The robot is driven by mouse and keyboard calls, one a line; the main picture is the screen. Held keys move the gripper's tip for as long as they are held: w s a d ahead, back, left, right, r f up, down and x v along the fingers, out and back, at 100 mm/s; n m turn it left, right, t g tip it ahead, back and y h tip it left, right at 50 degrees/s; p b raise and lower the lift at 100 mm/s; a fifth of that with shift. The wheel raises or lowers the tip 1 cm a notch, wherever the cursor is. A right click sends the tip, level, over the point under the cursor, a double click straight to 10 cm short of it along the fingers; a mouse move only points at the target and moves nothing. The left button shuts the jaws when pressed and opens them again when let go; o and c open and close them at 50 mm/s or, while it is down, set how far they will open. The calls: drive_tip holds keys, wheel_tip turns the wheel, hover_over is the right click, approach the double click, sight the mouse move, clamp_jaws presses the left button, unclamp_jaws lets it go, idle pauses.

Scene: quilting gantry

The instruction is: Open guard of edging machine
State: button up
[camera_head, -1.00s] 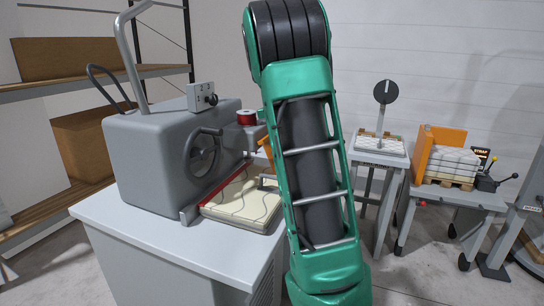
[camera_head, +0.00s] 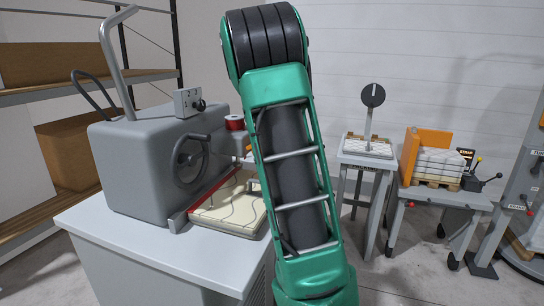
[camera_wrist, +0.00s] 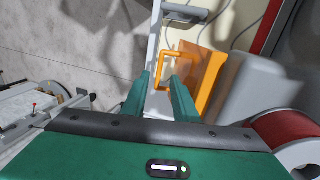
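The edging machine (camera_head: 140,165) is a grey body with a handwheel, standing on a white cabinet at the left in the head view. Its orange guard (camera_wrist: 208,80) shows in the wrist view, with a looped orange handle (camera_wrist: 166,63). In the head view the guard is almost wholly hidden behind my green arm. My gripper (camera_wrist: 160,82) is open, its two green fingers apart with nothing between them. The handle lies just beyond the fingertips, roughly in line with the gap. I cannot tell whether anything touches. The gripper is hidden in the head view.
A red thread spool (camera_wrist: 285,130) is close at the right of my gripper. A cream quilted pad (camera_head: 230,206) lies in front of the machine. Side stands (camera_head: 368,150) and a cart with an orange-backed stack (camera_head: 436,165) stand at the right, with open floor before them.

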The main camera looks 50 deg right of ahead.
drive_tip(key=v, duration=0.8)
drive_tip(key=shift+w, duration=0.15)
drive_tip(key=shift+r, duration=0.1)
